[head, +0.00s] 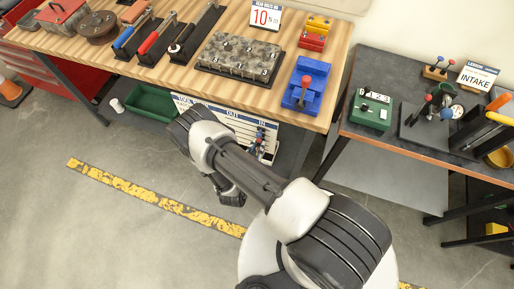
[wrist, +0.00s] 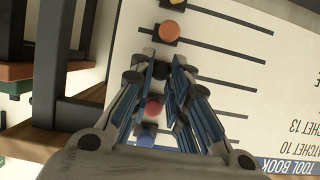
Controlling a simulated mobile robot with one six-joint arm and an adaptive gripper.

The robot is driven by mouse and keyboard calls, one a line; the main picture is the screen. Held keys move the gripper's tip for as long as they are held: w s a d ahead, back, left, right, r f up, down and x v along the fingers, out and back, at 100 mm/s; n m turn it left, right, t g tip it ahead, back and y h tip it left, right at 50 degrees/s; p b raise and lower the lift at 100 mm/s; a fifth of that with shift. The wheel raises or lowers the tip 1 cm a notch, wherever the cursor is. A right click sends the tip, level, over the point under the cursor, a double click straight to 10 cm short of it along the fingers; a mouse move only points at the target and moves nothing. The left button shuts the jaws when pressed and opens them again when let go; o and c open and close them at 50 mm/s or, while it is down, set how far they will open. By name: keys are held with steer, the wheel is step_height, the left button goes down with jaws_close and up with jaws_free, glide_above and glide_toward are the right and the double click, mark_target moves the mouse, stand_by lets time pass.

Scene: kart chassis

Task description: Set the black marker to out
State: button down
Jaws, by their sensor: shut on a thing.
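The tool board (head: 188,101) is a white panel with OUT and IN headings, hung under the wooden bench. It fills much of the wrist view (wrist: 275,95), upside down, with dark slots running right toward its labels. The black marker (wrist: 162,71) is between my gripper's (wrist: 163,68) fingertips, partly hidden by them. My gripper is shut on it. It lines up with the orange marker (wrist: 174,31) above and the red marker (wrist: 152,107) and blue marker (wrist: 147,133) below, at the slots' left, IN ends. My forearm hides part of the board in the head view.
The neighbouring markers sit close on both sides of my fingers. A bench leg (wrist: 47,60) stands left of the board. A green bin (head: 152,103) is left of it in the head view. The wooden bench (head: 190,78) overhangs it. Open floor lies in front.

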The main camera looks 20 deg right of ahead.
steer(key=b, duration=0.6)
glide_toward(234, 131)
steer(key=w+d+f, duration=0.2)
steer(key=d, duration=0.1)
steer(key=shift+w+f, duration=0.35)
steer(key=shift+f, duration=0.05)
steer(key=shift+w+a+r, duration=0.2)
steer(key=shift+a, duration=0.1)
steer(key=c, duration=1.6)
jaws_free()
steer(key=shift+w+a, duration=0.1)
steer(key=shift+o, duration=0.4)
steer(key=v, duration=1.2)
steer(key=shift+f, duration=0.1)
